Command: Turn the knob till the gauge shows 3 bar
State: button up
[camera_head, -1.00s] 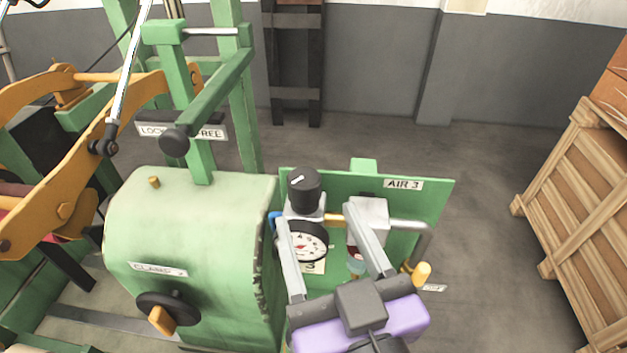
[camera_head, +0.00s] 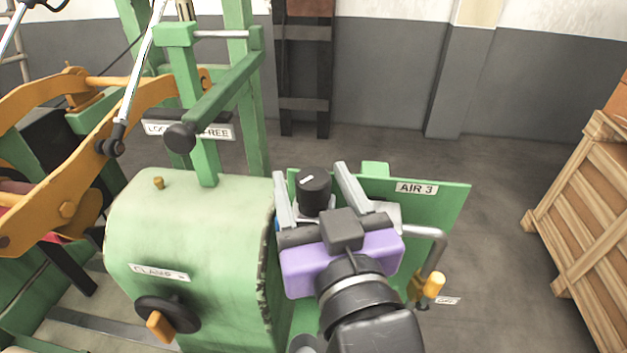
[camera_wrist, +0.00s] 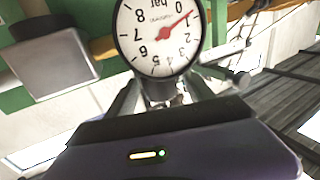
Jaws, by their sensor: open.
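The black knob (camera_head: 313,188) with a white mark on top stands on the regulator by the green AIR 3 panel (camera_head: 455,205). In the head view my gripper (camera_head: 311,175) is open, its two grey fingers on either side of the knob; I cannot tell whether they touch it. The round white gauge (camera_wrist: 160,38) shows in the wrist view, turned nearly upside down, with its red needle near 1 bar. In the head view my gripper hides the gauge. The knob is not clearly visible in the wrist view.
A green housing (camera_head: 190,225) with a black and orange CLAMP knob (camera_head: 165,315) stands close on the left. A grey pipe and an orange valve handle (camera_head: 434,285) are to the right. A wooden crate (camera_head: 590,200) stands farther right, with bare floor between.

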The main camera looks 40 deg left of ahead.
grip_shut()
